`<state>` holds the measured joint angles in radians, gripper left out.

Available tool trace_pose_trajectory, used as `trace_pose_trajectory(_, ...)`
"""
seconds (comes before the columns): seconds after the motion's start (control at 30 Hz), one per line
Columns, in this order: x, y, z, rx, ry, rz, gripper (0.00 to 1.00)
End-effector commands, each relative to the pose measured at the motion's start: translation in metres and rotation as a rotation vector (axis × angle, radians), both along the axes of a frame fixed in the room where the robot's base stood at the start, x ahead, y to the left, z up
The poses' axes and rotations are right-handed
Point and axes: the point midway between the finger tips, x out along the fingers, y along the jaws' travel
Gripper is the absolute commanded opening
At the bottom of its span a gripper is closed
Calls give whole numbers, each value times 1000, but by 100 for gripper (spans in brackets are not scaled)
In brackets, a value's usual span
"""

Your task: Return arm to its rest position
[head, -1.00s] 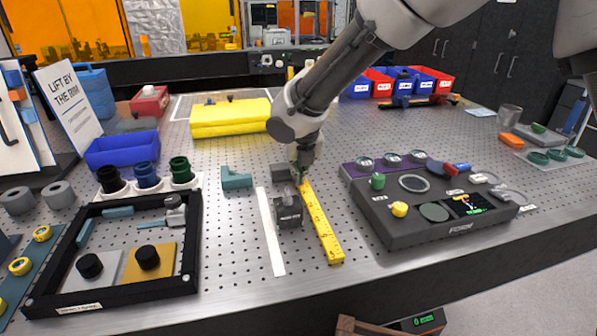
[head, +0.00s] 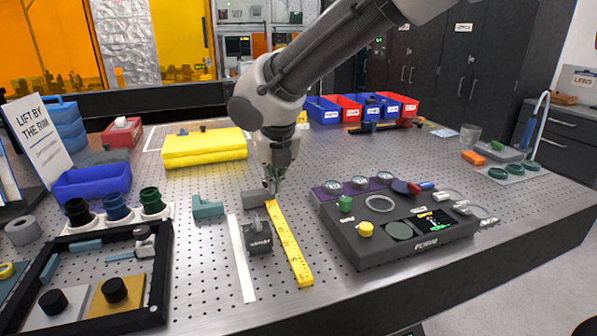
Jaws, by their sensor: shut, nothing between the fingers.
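My gripper (head: 271,186) is in the middle of the head view, pointing down with its fingers together and nothing visible in them. It is close to a small grey block (head: 256,199) and the far end of a yellow ruler (head: 289,245). I cannot tell whether the fingertips touch either one. My arm comes down to it from the top right and hides part of the table's back.
A dark small device (head: 257,236) stands between a white strip (head: 241,258) and the ruler. A dark instrument box (head: 400,250) lies right, a black-framed tray (head: 160,270) left.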

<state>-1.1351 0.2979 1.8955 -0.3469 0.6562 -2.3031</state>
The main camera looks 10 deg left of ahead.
Motion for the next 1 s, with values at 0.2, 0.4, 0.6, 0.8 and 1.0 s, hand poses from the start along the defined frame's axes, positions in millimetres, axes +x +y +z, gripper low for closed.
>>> trace_pose_trajectory(0.2, -2, -5, -2, 67, 57, -253, 0)
trace_pose_trajectory(0.4, -30, -60, -30, 140, 211, -952, 0)
trace_pose_trajectory(0.6, -33, -201, -4, 321, 302, -1895, 0)
trace_pose_trajectory(0.8, -61, -364, 25, 586, 349, -2772, 0)
trace_pose_trajectory(1.0, -117, -478, 39, -787, -349, 2774, 0)
